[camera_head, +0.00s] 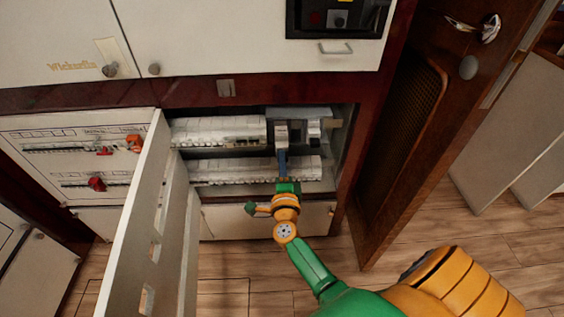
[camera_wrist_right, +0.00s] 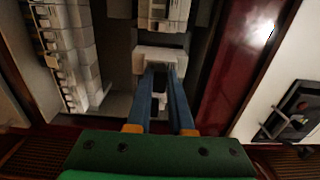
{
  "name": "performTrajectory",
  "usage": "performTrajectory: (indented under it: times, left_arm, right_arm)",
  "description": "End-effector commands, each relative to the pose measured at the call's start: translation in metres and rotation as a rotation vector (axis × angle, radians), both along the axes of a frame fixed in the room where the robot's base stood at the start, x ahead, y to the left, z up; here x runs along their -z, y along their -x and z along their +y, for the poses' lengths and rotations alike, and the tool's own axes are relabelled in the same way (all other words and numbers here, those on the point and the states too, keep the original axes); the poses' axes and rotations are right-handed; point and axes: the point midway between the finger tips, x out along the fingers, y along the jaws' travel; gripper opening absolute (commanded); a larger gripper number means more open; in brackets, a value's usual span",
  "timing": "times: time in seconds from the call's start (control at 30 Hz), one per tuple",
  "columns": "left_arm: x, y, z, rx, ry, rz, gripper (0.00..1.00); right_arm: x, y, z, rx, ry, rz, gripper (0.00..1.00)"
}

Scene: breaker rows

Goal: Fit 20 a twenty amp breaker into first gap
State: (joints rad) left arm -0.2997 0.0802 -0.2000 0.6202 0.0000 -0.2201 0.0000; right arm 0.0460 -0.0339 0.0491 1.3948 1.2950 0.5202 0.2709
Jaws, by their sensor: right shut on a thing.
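My right gripper (camera_head: 282,153) reaches into the open cabinet. Its blue fingers are shut on a white breaker (camera_head: 281,133). In the right wrist view the breaker (camera_wrist_right: 159,55) sits at the fingertips (camera_wrist_right: 160,70). The breaker is level with the upper row (camera_head: 218,130), just right of that row's long run of white breakers. Another white breaker (camera_head: 314,131) stands to its right, with dark space between. I cannot tell whether the held breaker touches the rail, nor read its rating. My left gripper is not in view.
A lower row of white breakers (camera_head: 235,171) runs below, partly behind my gripper. The open panel door (camera_head: 141,205) stands at left, and a brown wooden door (camera_head: 402,140) at right. The cabinet's side walls are close around the opening.

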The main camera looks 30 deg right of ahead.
Motion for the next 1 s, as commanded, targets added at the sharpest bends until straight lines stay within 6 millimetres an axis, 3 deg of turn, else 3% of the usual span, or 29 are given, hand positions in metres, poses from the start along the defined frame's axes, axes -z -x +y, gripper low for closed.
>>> performTrajectory:
  times: [1.0]
  left_arm:
    - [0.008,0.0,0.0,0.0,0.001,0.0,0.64]
  right_arm:
    - [0.0,-0.021,-0.013,0.0,0.001,-0.002,0.0]
